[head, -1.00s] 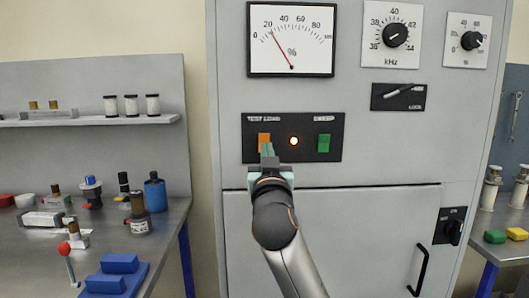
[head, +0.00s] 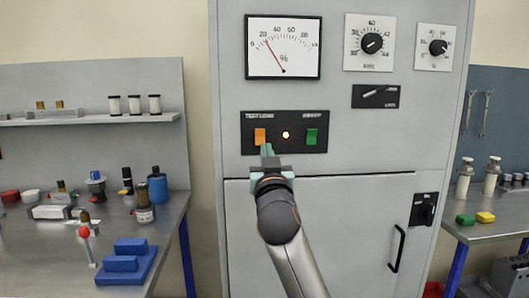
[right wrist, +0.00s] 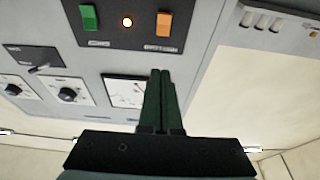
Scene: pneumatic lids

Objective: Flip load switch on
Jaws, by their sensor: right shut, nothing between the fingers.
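The orange switch (head: 260,136) sits under the label "TEST LOAD" on the black panel (head: 285,146) of the grey cabinet. It also shows at the top of the right wrist view (right wrist: 164,24). I cannot tell which way it is tipped. A small lamp (head: 286,135) beside it glows yellow-orange, and a green switch (head: 311,136) is to the right. My right gripper (head: 267,148) is shut and empty, its fingertips in front of the switch's lower edge in the head view. In the right wrist view the fingers (right wrist: 159,75) appear apart from the switch. My left gripper is out of view.
Above the panel are a dial meter (head: 283,47), two knobs (head: 371,43) (head: 438,47) and a small lever (head: 379,95). A cabinet door with a black handle (head: 397,249) is below. A cluttered workbench (head: 180,215) stands left; another bench (head: 490,232) stands right.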

